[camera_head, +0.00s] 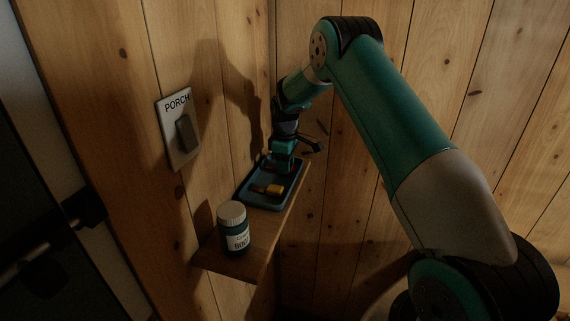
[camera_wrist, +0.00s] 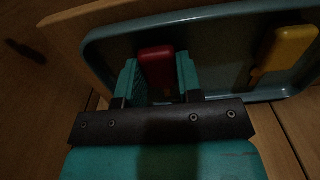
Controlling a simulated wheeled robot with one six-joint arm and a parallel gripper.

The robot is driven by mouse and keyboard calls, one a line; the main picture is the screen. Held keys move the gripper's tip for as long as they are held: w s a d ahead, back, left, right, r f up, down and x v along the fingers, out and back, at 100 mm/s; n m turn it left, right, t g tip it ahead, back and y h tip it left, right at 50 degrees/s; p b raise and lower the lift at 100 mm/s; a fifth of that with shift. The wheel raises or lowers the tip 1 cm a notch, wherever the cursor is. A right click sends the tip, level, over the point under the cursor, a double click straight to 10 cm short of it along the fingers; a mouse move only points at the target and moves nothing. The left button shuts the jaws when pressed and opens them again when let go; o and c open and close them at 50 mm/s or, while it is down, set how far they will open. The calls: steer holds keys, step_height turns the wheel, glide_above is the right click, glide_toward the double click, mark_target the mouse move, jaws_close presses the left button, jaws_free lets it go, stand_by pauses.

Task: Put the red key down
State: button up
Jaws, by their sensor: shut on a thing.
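The red key (camera_wrist: 156,62) shows in the wrist view between the two teal fingers of my gripper (camera_wrist: 159,75), which is shut on it. The key is over the blue tray (camera_wrist: 220,32); I cannot tell whether it touches the tray floor. In the head view my gripper (camera_head: 281,160) is low at the far end of the tray (camera_head: 249,201), and I cannot make out the red key there. A yellow key (camera_head: 269,189) lies in the tray, and it also shows to the right in the wrist view (camera_wrist: 286,47).
The tray sits on a narrow wooden shelf (camera_head: 237,263) against the plank wall. A dark green jar with a pale lid (camera_head: 234,230) stands nearer on the shelf. A switch plate marked PORCH (camera_head: 178,128) is on the wall at left.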

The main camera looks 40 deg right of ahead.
steer(key=o, duration=0.9)
steer(key=shift+f, duration=0.1)
step_height(320, 180, up, 11)
steer(key=b, duration=0.3)
steer(key=s+a+r, duration=0.6)
steer(key=a, duration=0.5)
steer(key=s+a+r+y, duration=0.1)
steer(key=s+a, duration=0.5)
steer(key=s, duration=0.3)
steer(key=s+a+y, duration=0.2)
steer(key=s+a, duration=0.5)
steer(key=s, duration=0.2)
steer(key=shift+m+y, duration=0.3)
steer(key=shift+y, duration=0.3)
steer(key=shift+s+a+f+b, duration=0.4)
steer(key=shift+s+a+f, duration=0.25)
steer(key=shift+s, duration=1.5)
steer(key=shift+s+a+f+b, duration=0.35)
steer(key=shift+s+a+f, duration=0.3)
steer(key=shift+s, duration=1.5)
steer(key=shift+s+a+f+b, duration=0.4)
steer(key=shift+s+a+f, duration=0.25)
steer(key=shift+s, duration=1.5)
